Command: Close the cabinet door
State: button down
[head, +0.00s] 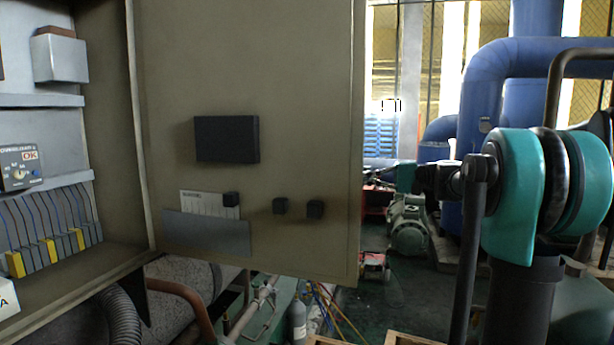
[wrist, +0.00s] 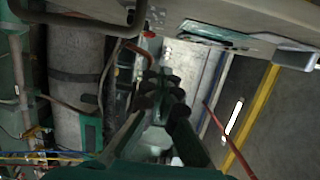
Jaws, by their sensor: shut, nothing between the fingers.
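The cabinet door (head: 290,100) stands open in the head view, with its inner face towards me. My gripper (head: 374,176) is just right of the door's free edge, at about the height of the document pocket. Its tips are close to that edge; I cannot tell whether they touch. In the wrist view my gripper (wrist: 162,82) is shut and empty, its dark fingers together.
A blue pipe (head: 530,50) stands at the back right. A green motor (head: 408,225) and red equipment stand on the floor behind my arm. Below the door are a grey cylinder (head: 185,278), hoses and a small bottle (head: 298,322). Wooden crate edges (head: 400,339) show at the bottom.

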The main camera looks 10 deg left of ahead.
aim_at(319, 174)
jog(key=shift+y, duration=0.3)
jog(key=s+a, duration=0.1)
jog(key=a, duration=0.2)
jog(key=s+a+r, duration=0.1)
jog(key=a, duration=0.3)
jog(key=s+a+r, duration=0.1)
jog(key=a, duration=0.2)
jog(key=shift+s+a, duration=0.1)
jog(key=shift+a, duration=0.3)
jog(key=shift+s+a, duration=0.15)
jog(key=shift+s, duration=0.45)
jog(key=shift+s, duration=0.1)
